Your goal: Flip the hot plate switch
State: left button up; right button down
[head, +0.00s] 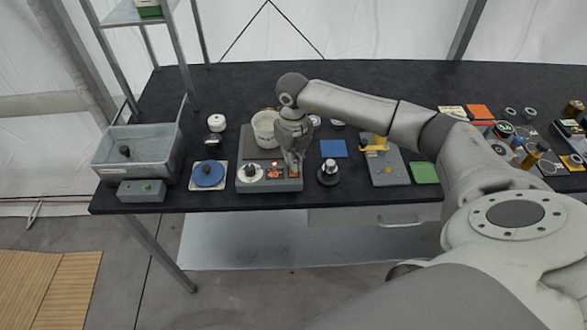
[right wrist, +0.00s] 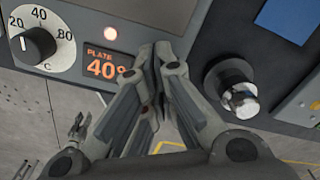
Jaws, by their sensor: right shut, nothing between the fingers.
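The hot plate (head: 256,148) is a grey unit near the front edge of the black table, with a dial and a display reading 40°. The switch is hidden behind the fingers. I cannot tell whether they touch it. My left gripper is not in view.
A black and silver knob (head: 329,172) stands close on the right. A blue disc (head: 208,174) and a grey basin (head: 139,153) are on the left. Several small items crowd the table's right end.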

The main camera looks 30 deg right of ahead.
jog(key=shift+r+p, duration=0.6)
jog(key=shift+r, duration=0.2)
jog(key=shift+r+p, duration=1.5)
jog(key=shift+r, duration=1.1)
